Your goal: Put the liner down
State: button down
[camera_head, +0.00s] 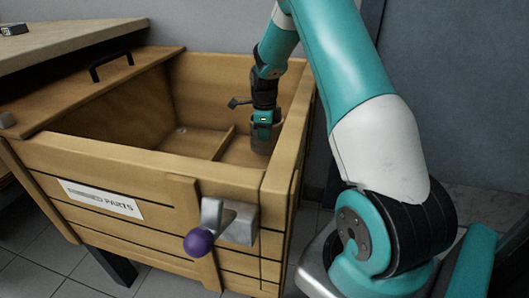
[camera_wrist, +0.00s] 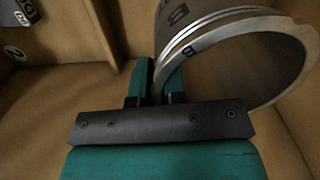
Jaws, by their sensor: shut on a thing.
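The liner (camera_wrist: 235,27) is a grey metal cylinder with a ridged rim and a letter B on its outer wall and rim. It is large at the upper right of the wrist view, its open end towards the camera. My gripper (camera_wrist: 158,88) is shut on the liner's wall near the rim. In the head view my gripper (camera_head: 265,122) reaches down inside the wooden crate (camera_head: 120,157), near its right wall. The liner's lower part is hidden there, and I cannot tell whether it touches the crate floor.
A low wooden divider (camera_head: 224,143) splits the crate floor. A wooden lid (camera_head: 95,88) with a black handle (camera_head: 110,64) lies at the crate's left. A purple-knobbed lever (camera_head: 199,242) is on the front. A dark labelled object (camera_wrist: 20,12) shows at the wrist view's upper left.

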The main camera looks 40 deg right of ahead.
aim_at(265, 147)
notch_tip(265, 147, down, 6)
jog(key=shift+r+b, duration=0.1)
jog(key=shift+b, duration=1.15)
jog(key=shift+r, duration=0.1)
jog(key=c, duration=1.2)
grip_release()
jog(key=shift+r, duration=0.1)
notch_tip(265, 147, up, 12)
jog(key=p, duration=0.6)
